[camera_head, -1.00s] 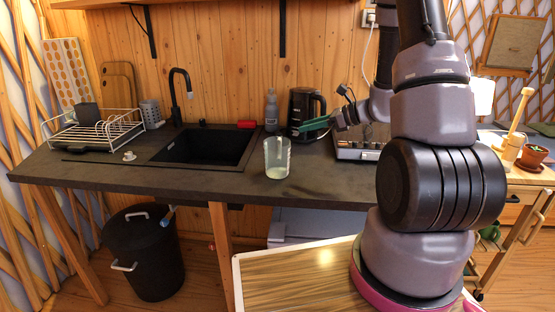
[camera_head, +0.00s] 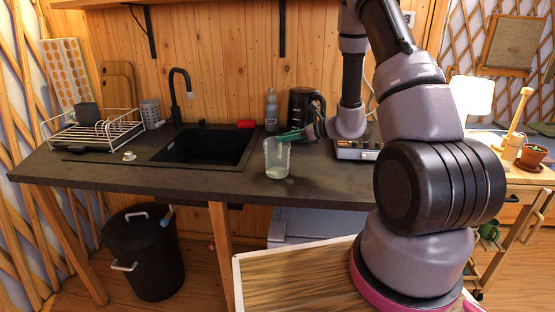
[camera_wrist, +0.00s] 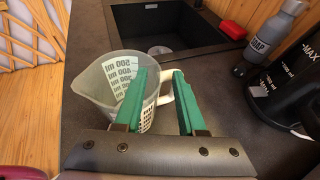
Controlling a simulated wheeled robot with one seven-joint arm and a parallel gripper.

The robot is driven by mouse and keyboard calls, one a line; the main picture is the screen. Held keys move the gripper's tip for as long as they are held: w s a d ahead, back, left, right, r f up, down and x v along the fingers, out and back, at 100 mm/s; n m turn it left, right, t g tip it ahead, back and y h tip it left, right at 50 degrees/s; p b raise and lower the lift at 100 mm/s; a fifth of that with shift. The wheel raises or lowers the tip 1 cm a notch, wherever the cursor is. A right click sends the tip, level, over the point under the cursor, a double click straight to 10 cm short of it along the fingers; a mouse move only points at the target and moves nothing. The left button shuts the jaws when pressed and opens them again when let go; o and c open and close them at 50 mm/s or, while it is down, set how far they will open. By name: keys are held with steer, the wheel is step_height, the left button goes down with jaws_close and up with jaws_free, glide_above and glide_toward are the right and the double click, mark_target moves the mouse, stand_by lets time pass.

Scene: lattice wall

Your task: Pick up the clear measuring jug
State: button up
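The clear measuring jug (camera_head: 276,160) stands upright on the dark counter, right of the sink. In the wrist view the jug (camera_wrist: 106,82) shows its millilitre scale, with its handle (camera_wrist: 166,89) on the right side. My gripper (camera_head: 288,136) is at the jug's upper right. Its green fingers (camera_wrist: 164,75) are apart, with the handle showing between them. The left finger overlaps the jug's rim and hides part of its wall. I cannot tell whether either finger touches the jug.
The black sink (camera_head: 205,147) lies left of the jug. A grey soap bottle (camera_head: 271,110) and a black kettle (camera_head: 300,104) stand behind it; both are to the right in the wrist view. The counter (camera_head: 225,183) is clear in front of the jug.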

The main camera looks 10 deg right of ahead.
steer(key=shift+w+a+f, duration=0.1)
steer(key=shift+w+a, duration=0.05)
steer(key=shift+a, duration=0.05)
jaws_close()
steer(key=shift+f, duration=0.1)
stand_by(1.2)
